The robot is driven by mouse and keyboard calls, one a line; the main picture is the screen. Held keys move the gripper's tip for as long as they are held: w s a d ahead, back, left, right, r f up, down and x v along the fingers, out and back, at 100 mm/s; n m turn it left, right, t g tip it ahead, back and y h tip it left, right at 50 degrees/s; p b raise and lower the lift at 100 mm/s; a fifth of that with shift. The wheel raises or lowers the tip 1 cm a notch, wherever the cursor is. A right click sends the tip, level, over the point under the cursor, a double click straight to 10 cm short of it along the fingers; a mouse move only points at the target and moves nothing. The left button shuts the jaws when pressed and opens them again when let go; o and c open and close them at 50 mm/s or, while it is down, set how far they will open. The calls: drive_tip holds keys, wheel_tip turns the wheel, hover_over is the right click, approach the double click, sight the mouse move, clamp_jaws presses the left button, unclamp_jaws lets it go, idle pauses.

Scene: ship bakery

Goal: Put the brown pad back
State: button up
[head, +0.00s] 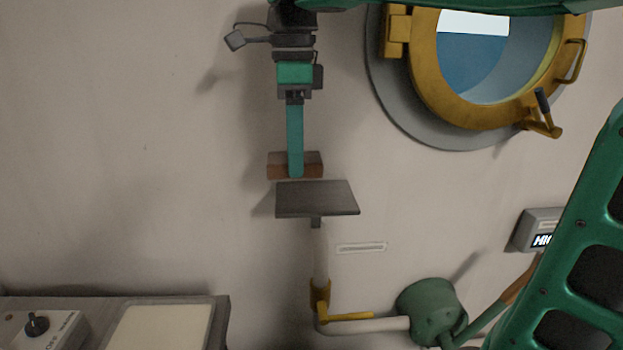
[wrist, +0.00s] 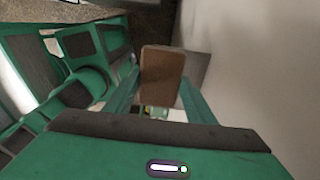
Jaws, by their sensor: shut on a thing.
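The brown pad (head: 275,168) is a small reddish-brown block in the head view. My gripper (head: 295,172) points down from above and is shut on it, with a green finger in front of the pad's middle. In the wrist view the pad (wrist: 161,75) sits between the two green fingers of my gripper (wrist: 160,95). A small dark grey shelf (head: 318,200) stands just below and slightly right of the pad in the head view. A narrow gap shows between them. In the wrist view the grey shelf (wrist: 196,68) shows partly behind the pad.
A brass porthole (head: 425,80) is at the upper right. Below the shelf are a white pipe (head: 375,325) with a yellow handle and a green rounded vessel (head: 430,310). A counter (head: 222,315) with a knob panel (head: 38,328) is at the lower left. The left wall is clear.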

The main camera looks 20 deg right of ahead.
drive_tip(key=w+d+f, duration=0.1)
drive_tip(key=d+f, duration=0.1)
drive_tip(key=d, duration=0.1)
drive_tip(key=w+d+f, duration=0.1)
drive_tip(key=d, duration=0.1)
drive_tip(key=shift+w+f, duration=0.2)
drive_tip(key=shift+w, duration=0.15)
wheel_tip(320, 180, down, 4)
drive_tip(key=shift+f, duration=0.1)
drive_tip(key=o, duration=0.9)
drive_tip(key=shift+o, duration=0.2)
wheel_tip(320, 180, up, 12)
